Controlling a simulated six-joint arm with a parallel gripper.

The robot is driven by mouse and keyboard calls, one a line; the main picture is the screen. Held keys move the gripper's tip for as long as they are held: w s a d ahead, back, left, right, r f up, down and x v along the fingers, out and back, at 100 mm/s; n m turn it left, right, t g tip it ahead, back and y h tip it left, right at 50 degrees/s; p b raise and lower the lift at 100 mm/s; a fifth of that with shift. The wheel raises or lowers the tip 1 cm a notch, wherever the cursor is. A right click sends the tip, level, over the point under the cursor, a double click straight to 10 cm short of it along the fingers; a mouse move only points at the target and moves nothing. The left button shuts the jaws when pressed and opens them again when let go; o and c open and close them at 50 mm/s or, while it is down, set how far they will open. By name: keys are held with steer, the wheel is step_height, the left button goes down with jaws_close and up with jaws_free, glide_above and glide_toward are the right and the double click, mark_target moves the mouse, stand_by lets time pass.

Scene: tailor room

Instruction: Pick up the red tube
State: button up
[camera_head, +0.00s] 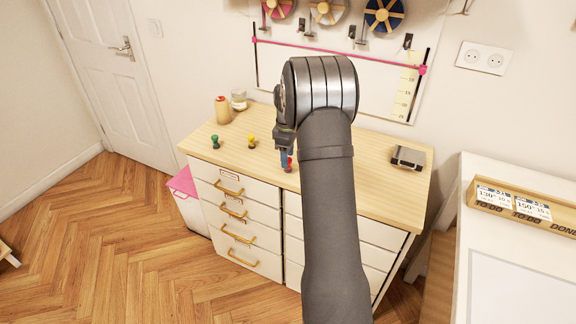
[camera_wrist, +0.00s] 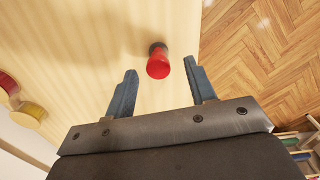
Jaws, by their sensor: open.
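The red tube (camera_wrist: 158,65) stands on the wooden top of the drawer cabinet, seen from above in the wrist view. In the head view only a small red part (camera_head: 288,166) shows beside my gripper's fingers, near the front edge. My gripper (camera_wrist: 162,88) is open, with its two blue-grey fingers apart. In the head view my gripper (camera_head: 287,158) is low over the cabinet top, partly hidden by my arm.
On the cabinet top (camera_head: 375,175) are a green spool (camera_head: 215,142), a yellow spool (camera_head: 251,142), a tan thread cone (camera_head: 222,110), a glass jar (camera_head: 239,100) and a dark metal box (camera_head: 408,157). The cabinet's front edge is close to the red tube. A white table (camera_head: 500,235) stands at right.

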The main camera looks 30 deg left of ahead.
step_height(320, 180, down, 3)
steer(key=shift+w, duration=0.1)
steer(key=c, duration=1.1)
